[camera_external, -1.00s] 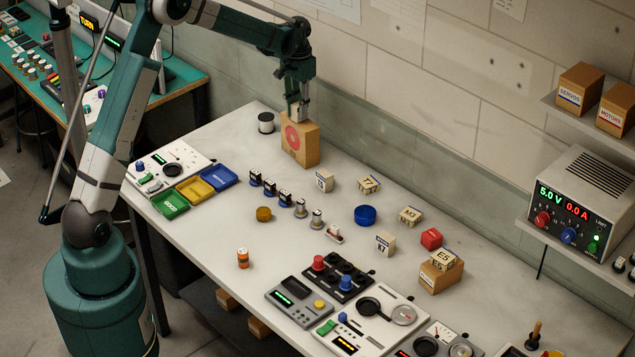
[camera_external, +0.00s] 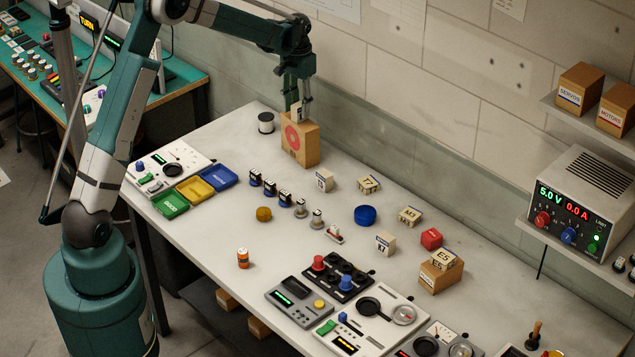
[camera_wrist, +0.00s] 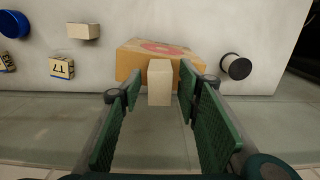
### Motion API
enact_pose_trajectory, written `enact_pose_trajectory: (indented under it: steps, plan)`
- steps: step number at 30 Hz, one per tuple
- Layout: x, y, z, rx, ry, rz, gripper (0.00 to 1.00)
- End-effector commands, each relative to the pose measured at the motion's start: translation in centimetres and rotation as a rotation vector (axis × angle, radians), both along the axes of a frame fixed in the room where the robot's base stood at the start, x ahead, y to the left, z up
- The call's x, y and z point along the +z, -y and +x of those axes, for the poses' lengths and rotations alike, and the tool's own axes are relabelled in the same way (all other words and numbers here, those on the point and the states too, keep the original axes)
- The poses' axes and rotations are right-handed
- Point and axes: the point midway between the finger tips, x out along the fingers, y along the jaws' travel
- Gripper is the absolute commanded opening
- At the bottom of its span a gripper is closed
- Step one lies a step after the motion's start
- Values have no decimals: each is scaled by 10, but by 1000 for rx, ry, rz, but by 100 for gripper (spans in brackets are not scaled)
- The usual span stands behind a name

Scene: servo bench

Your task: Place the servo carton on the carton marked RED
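The carton marked RED (camera_external: 300,146) is a brown box with a red round mark, standing upright at the far side of the bench. The small cream servo carton (camera_external: 297,109) is on top of it, upright; it also shows in the wrist view (camera_wrist: 160,82) over the brown carton (camera_wrist: 128,62). My gripper (camera_external: 298,102) is directly above the brown carton, with its fingers on either side of the cream one. In the wrist view my gripper (camera_wrist: 159,90) is open, with a gap between each green finger and the cream carton. The cream carton's underside is hidden.
A black-and-white spool (camera_external: 265,122) stands left of the brown carton. Small cream cartons (camera_external: 324,181), a blue round lid (camera_external: 365,215) and green, yellow and blue trays (camera_external: 222,177) are elsewhere on the bench. The wall (camera_external: 390,120) is close behind.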

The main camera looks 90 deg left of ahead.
Motion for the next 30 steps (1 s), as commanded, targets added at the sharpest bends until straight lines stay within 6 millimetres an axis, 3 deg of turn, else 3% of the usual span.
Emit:
enact_pose_trajectory:
  steps: [18, 30]
  plan:
    - [91, 0, 0, 0, 0, 0, 34]
    - [110, 0, 0, 0, 0, 0, 34]
